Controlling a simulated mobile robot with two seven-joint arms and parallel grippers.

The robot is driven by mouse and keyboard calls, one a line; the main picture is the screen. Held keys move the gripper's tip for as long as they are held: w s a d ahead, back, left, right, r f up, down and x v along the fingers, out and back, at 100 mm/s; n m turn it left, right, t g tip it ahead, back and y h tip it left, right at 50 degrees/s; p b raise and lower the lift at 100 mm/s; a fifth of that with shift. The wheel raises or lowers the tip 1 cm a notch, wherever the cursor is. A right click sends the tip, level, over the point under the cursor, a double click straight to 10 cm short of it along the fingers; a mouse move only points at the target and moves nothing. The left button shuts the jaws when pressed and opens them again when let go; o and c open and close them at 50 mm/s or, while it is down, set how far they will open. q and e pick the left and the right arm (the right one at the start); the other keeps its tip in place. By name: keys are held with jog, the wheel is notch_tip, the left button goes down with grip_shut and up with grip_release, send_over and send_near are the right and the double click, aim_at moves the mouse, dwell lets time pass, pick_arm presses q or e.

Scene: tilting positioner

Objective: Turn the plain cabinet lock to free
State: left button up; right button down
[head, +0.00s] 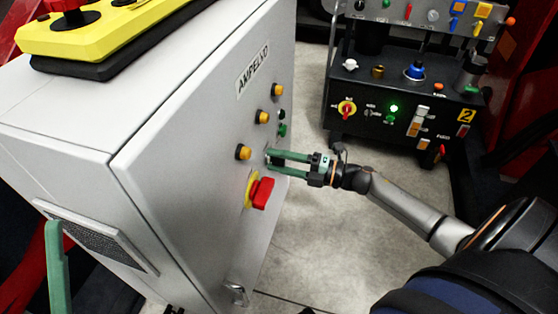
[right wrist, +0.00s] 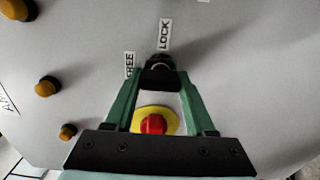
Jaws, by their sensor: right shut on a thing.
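The plain light-grey cabinet (head: 190,150) fills the left of the head view. Its lock (right wrist: 160,68) shows in the right wrist view as a dark knob between the labels FREE (right wrist: 129,65) and LOCK (right wrist: 164,33). My right gripper (head: 270,159) reaches the cabinet face from the right, its green fingers shut on the lock. The right gripper also shows in the wrist view (right wrist: 160,78), with the fingers on both sides of the knob. I cannot tell clearly which label the knob points to. One green finger of my left gripper (head: 57,268) shows at the lower left.
A red rotary switch on a yellow plate (head: 262,193) sits just below the lock. Orange buttons (head: 243,152) line the same face. A yellow control box (head: 100,30) lies on top. A black panel (head: 405,120) stands at the back right. Bare floor (head: 320,235) lies between.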

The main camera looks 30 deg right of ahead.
jog(key=shift+c, duration=1.2)
grip_release()
jog(key=p+v, duration=0.2)
jog(key=v, duration=1)
jog(key=shift+s+d, duration=0.15)
jog(key=shift+d, duration=0.1)
